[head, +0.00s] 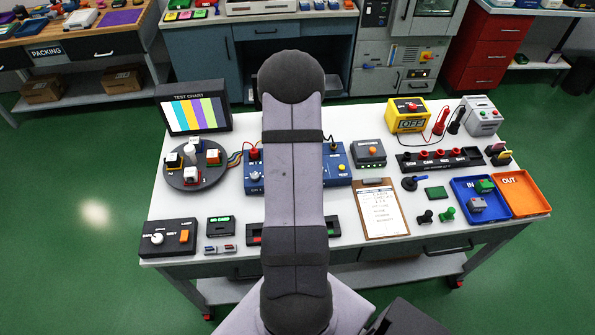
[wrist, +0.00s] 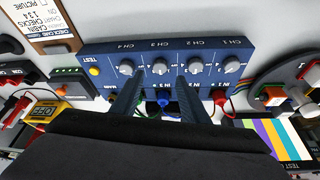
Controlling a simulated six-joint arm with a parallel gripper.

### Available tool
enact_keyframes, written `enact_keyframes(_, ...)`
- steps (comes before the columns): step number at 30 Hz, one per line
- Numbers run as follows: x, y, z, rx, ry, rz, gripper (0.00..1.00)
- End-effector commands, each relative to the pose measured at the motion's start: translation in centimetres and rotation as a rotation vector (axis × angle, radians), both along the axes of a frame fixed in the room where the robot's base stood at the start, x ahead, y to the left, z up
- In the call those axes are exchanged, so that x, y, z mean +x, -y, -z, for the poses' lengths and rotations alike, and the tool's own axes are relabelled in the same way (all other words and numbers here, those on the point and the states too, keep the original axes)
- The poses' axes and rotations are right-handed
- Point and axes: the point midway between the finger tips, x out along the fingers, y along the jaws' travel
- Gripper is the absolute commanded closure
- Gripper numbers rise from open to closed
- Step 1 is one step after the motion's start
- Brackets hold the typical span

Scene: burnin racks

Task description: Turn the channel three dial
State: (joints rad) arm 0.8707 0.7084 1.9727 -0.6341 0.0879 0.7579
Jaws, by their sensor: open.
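The blue channel box (wrist: 208,52) lies across the wrist view, its lettering upside down, with a row of grey dials labelled CH 1 to CH 4 from right to left. The channel three dial (wrist: 160,66) is second from the left. My gripper (wrist: 159,84) is open and empty. One finger shows on each side of that dial's column, with the tips close to the dial row; I cannot tell their height above the box. In the head view my arm hides the gripper and the middle of the box, leaving its right part (head: 338,166) and left edge showing.
The channel four dial (wrist: 126,68) and channel two dial (wrist: 195,65) sit close beside the fingers. Cables, including a blue plug (wrist: 164,97) and a red plug (wrist: 221,97), leave the box near the gripper. A clipboard (head: 381,210) and a round turntable (head: 192,177) stand nearby.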

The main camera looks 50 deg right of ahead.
Motion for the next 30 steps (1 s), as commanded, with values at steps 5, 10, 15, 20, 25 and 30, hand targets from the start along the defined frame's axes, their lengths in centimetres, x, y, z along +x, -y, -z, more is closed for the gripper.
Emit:
enact_keyframes(5, 0.4, 0.7, 2.5, 0.002, -0.002, 0.000, 0.59)
enact_keyframes(10, 0.8, 1.4, 4.4, 0.001, -0.002, -0.001, 0.59)
enact_keyframes(15, 1.1, 1.9, 5.4, 0.001, -0.001, 0.000, 0.59)
enact_keyframes(20, 1.2, 2.0, 5.6, 0.000, 0.000, 0.001, 0.59)
enact_keyframes(25, 1.2, 2.0, 5.6, 0.000, 0.000, 0.001, 0.59)
enact_keyframes(30, 1.2, 2.0, 5.6, 0.000, 0.000, 0.000, 0.95)
